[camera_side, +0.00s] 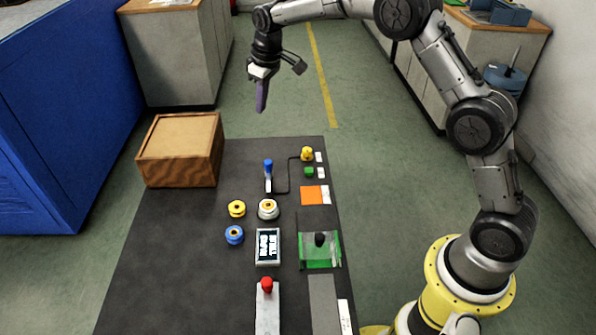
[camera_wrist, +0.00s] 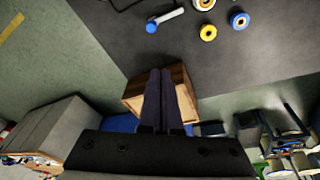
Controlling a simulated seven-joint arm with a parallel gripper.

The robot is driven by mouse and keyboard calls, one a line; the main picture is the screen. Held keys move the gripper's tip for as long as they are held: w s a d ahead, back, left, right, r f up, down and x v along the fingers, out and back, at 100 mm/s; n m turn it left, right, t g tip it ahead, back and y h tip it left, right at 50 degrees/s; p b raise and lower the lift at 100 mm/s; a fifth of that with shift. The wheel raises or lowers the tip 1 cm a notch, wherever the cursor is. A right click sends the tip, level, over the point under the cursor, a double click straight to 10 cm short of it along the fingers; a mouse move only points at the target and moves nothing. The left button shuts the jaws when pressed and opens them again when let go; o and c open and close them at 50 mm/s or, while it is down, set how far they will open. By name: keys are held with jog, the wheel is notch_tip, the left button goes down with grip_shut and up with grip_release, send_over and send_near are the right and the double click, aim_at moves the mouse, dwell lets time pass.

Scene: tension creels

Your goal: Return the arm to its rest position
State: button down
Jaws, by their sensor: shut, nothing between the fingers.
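My gripper (camera_side: 261,97) hangs in the air beyond the far edge of the dark work table in the side view, with its purple fingers pointing down. In the wrist view my gripper (camera_wrist: 161,72) shows its two fingers pressed together, with nothing between them. The arm is raised and stretched out over the table's far end. No part of the gripper touches the table or anything on it.
The dark table (camera_side: 170,240) carries a wooden box (camera_side: 181,150), yellow (camera_side: 237,208) and blue (camera_side: 234,235) spools, a blue-topped lever (camera_side: 268,175), a green tray (camera_side: 320,263) and a red-knobbed lever (camera_side: 267,288). A blue cabinet (camera_side: 60,120) stands left. The air around my gripper is clear.

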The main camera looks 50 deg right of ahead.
jog(key=s+r+t, duration=0.3)
jog(key=s+r, duration=1.6)
jog(key=s, duration=0.2)
jog(key=s+f+m, duration=0.1)
jog(key=s+f, duration=0.2)
jog(key=s, duration=0.3)
jog(key=s+f+m, duration=0.1)
jog(key=s+f, duration=0.3)
jog(key=s, duration=0.3)
jog(key=s+a+f+m, duration=0.1)
jog(key=s+f, duration=0.2)
jog(key=s, duration=0.4)
jog(key=shift+s+f, duration=0.2)
jog(key=shift+f, duration=0.05)
